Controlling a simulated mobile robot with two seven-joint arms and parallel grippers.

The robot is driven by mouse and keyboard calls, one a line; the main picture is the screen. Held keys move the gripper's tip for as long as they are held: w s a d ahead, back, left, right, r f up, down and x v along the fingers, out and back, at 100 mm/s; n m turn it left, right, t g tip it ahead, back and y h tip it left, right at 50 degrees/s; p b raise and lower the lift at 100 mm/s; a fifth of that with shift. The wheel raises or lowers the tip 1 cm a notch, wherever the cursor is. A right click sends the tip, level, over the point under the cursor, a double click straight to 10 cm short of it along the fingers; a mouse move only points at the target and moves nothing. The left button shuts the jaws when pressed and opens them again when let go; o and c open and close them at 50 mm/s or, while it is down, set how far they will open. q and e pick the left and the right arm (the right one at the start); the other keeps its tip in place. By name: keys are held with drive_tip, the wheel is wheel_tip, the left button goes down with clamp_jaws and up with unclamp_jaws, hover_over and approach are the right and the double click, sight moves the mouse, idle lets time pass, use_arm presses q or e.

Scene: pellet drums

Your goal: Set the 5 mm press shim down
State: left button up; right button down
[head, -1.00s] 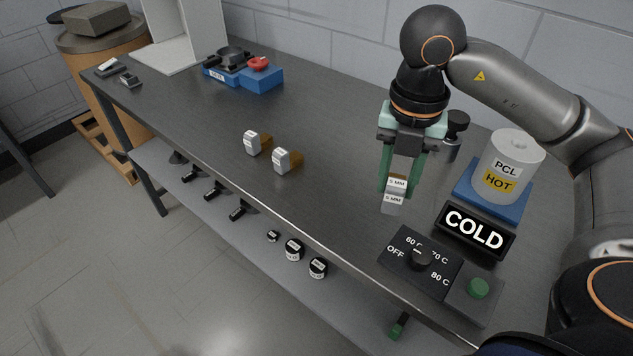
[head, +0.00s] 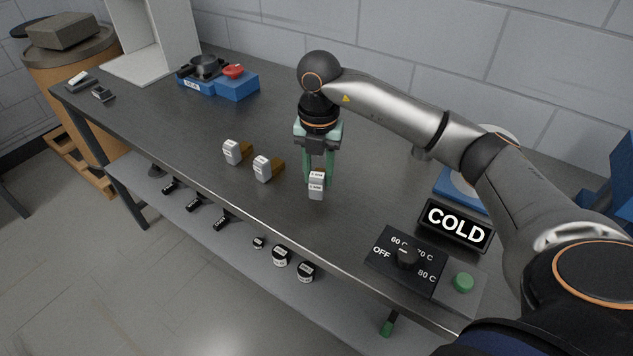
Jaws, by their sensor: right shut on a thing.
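My right gripper (head: 318,176) points down over the table and is shut on a small white block with label print, the 5 mm press shim (head: 316,188). The shim is upright between the fingertips, near the table's front edge. I cannot tell whether its underside touches the table. My left gripper is not in view.
The dark table (head: 200,125) has free room behind the shims. A blue press fixture (head: 236,86) is at the back left. Black and white items lie on the shelf below.

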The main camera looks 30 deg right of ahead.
sight(317, 186)
drive_tip(key=shift+w+f, duration=0.35)
drive_tip(key=shift+f, duration=0.15)
drive_tip(key=shift+f+p, duration=0.4)
drive_tip(key=shift+f, duration=1)
drive_tip(key=shift+f, duration=0.1)
drive_tip(key=c, duration=0.5)
unclamp_jaws()
wheel_tip(317, 186, up, 12)
drive_tip(key=shift+r+b, duration=0.15)
drive_tip(key=shift+b, duration=0.15)
